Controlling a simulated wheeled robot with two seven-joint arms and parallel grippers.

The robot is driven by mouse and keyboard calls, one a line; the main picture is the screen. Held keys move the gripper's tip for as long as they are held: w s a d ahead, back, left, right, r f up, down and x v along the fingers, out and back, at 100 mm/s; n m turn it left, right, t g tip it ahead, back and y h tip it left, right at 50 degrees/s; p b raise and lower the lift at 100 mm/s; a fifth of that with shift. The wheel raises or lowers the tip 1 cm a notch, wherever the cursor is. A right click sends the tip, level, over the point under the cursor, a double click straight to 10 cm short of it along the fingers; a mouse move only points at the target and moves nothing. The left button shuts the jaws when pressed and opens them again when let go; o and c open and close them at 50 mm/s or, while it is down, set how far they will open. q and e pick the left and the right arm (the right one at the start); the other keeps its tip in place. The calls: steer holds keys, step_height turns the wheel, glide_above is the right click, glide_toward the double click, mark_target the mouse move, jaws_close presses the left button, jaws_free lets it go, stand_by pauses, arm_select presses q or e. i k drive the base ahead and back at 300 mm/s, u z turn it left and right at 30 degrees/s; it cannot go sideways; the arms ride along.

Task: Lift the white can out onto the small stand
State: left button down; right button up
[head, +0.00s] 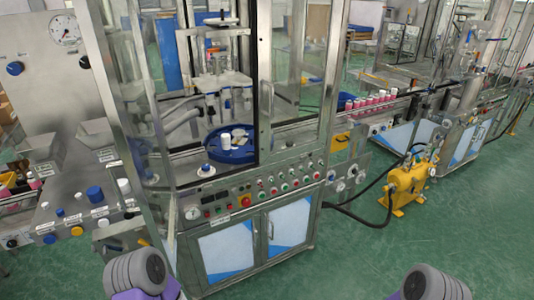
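A white can (226,140) stands upright inside the blue round turntable (243,152) of the machine, behind the open front of the metal-framed cabinet. A small white round stand (206,171) with a dark blue piece on it is on the metal deck, in front and to the left of the turntable. The can is apart from this stand. Parts of my two arms show at the bottom left and bottom right edges. No gripper fingers are visible, and neither arm is near the can.
Steel frame posts (264,80) and clear panels border the opening. A panel of buttons (290,184) lies below the deck. A conveyor with pink cans (366,102) runs off right. A yellow pump (408,185) stands on the green floor, with hoses to the machine.

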mark_target(225, 138)
steer(key=z, duration=0.9)
steer(key=i, duration=2.6)
steer(key=u, duration=3.1)
